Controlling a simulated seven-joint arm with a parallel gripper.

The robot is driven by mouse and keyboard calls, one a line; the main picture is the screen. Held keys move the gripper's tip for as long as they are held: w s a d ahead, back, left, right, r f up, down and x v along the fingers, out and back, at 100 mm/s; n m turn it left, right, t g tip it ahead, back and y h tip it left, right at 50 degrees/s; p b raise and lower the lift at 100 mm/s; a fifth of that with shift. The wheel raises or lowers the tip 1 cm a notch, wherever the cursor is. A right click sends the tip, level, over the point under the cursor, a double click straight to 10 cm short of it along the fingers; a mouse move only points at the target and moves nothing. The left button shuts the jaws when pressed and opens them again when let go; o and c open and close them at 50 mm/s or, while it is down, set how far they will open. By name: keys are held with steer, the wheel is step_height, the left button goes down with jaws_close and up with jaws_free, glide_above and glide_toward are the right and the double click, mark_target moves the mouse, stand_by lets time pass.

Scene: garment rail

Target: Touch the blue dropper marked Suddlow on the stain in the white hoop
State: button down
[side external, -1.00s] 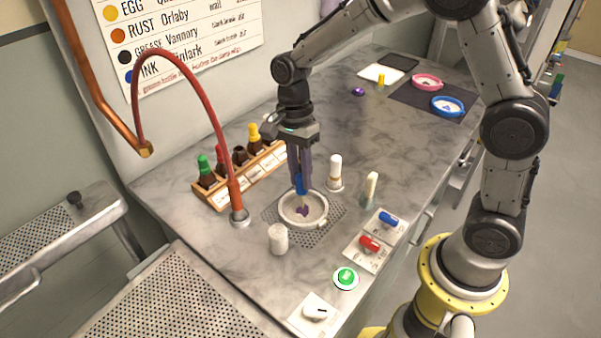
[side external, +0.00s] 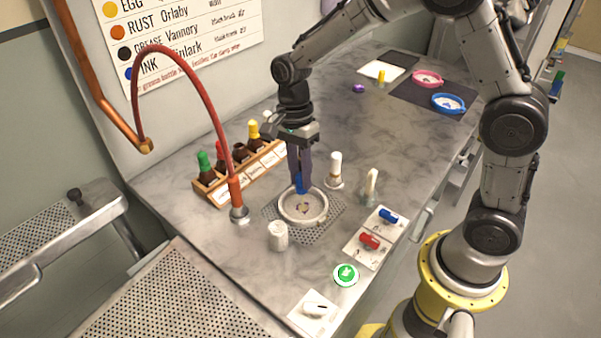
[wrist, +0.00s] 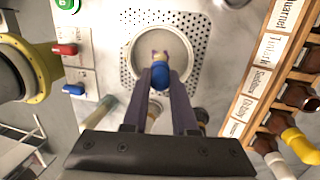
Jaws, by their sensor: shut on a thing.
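My gripper (side external: 301,180) is shut on the blue dropper (side external: 300,184), which points down over the white hoop (side external: 325,212). Its blue top also shows between my fingers in the wrist view (wrist: 160,75). No name is readable on the dropper. The hoop lies on a perforated plate in the counter and also shows in the wrist view (wrist: 137,48). The stain (side external: 303,207) is a small purple patch with a paler part near the hoop's middle, just by the dropper's lower end. I cannot tell whether the tip touches it.
A wooden rack (side external: 222,189) of capped bottles stands behind left, near a red hose (side external: 215,100). A white cylinder (side external: 278,236) and two pale-topped posts (side external: 335,168) stand close around the hoop. Red (side external: 369,241) and blue (side external: 388,215) switches and a green button (side external: 346,274) lie in front.

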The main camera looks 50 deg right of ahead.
steer(key=shift+s+a+v, duration=0.1)
steer(key=shift+s+v, duration=0.1)
steer(key=shift+v, duration=0.85)
steer(key=shift+s+a+v, duration=0.1)
steer(key=shift+s+v, duration=0.05)
steer(key=shift+v, duration=0.9)
steer(key=shift+s+a+v, duration=0.15)
steer(key=shift+s+v, duration=0.05)
steer(key=shift+v, duration=0.9)
steer(key=shift+r, duration=0.35)
steer(key=shift+s, duration=0.1)
